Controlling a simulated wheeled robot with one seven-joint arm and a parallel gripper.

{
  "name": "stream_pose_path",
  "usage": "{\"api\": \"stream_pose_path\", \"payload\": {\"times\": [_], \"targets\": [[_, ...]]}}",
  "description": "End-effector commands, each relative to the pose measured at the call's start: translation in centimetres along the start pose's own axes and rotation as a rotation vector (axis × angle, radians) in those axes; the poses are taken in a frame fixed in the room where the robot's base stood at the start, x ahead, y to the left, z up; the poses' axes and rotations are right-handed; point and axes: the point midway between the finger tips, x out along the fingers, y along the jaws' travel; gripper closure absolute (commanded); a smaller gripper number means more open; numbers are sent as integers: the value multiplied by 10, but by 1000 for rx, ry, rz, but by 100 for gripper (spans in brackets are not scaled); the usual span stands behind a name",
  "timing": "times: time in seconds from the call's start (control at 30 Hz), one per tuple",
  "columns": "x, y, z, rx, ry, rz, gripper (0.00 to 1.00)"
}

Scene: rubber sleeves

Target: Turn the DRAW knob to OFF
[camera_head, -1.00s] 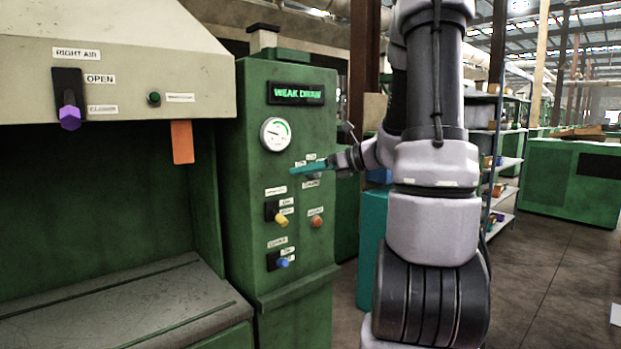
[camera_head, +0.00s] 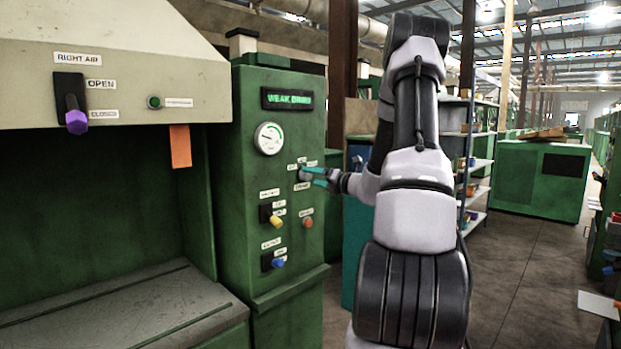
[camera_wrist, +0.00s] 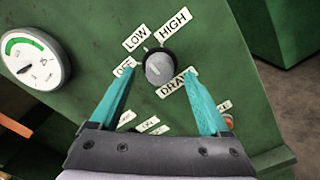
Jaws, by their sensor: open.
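The DRAW knob (camera_wrist: 160,67) is a round grey knob on the green cabinet, with labels LOW, HIGH and a partly covered OFF label (camera_wrist: 124,68) around it and DRAW below. Its light pointer line looks aimed up toward the LOW side, but I cannot tell its exact setting. My gripper (camera_wrist: 160,80) is open, with teal fingers on either side of the knob; I cannot tell whether they touch it. In the head view my gripper (camera_head: 312,175) is at the panel and partly hides the knob.
The green cabinet (camera_head: 240,240) carries a lit WEAK DRAW display (camera_head: 287,98) and a round gauge (camera_head: 268,138). Below are a yellow knob (camera_head: 276,221), an orange button (camera_head: 307,222) and a blue knob (camera_head: 277,262). A purple-tipped lever (camera_head: 76,121) is at left.

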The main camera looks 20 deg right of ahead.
Motion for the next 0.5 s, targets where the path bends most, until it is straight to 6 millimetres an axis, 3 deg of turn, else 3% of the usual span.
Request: {"api": "stream_pose_path", "payload": {"times": [0.2, 0.47, 0.5], "targets": [[18, 0, -1, 0, 1, 0, 20], [20, 0, 0, -1, 1, 0, 20], [20, 0, 0, -1, 1, 0, 24]]}}
